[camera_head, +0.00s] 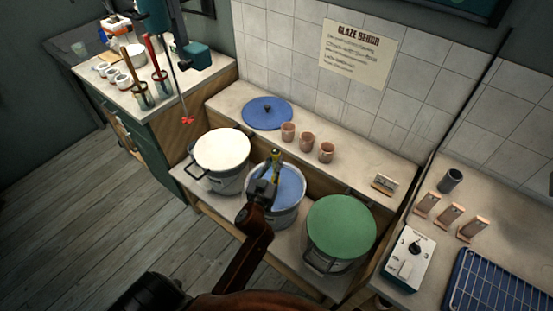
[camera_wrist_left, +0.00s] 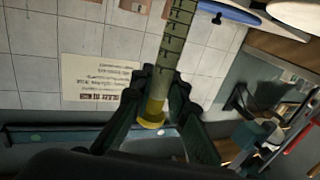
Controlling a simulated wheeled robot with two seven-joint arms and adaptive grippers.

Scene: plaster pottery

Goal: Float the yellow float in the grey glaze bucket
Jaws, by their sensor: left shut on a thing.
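My left gripper (camera_head: 264,186) is over the middle bucket (camera_head: 285,216), which is a grey pail with blue-grey contents. It is shut on the float (camera_head: 275,158), a slim stick with a yellow part. In the left wrist view, my left gripper (camera_wrist_left: 162,98) has its fingers around the float (camera_wrist_left: 174,45), which shows a pale green, graduated stem and a yellow end. The float's far end is out of that view. I cannot tell whether the float touches the bucket's contents. My right gripper is not in view.
A bucket with a white top (camera_head: 222,150) stands to the left and one with a green top (camera_head: 341,226) to the right. A blue lid (camera_head: 267,113) and several clay cups (camera_head: 307,140) sit on the ledge behind. A control box (camera_head: 408,261) stands at right.

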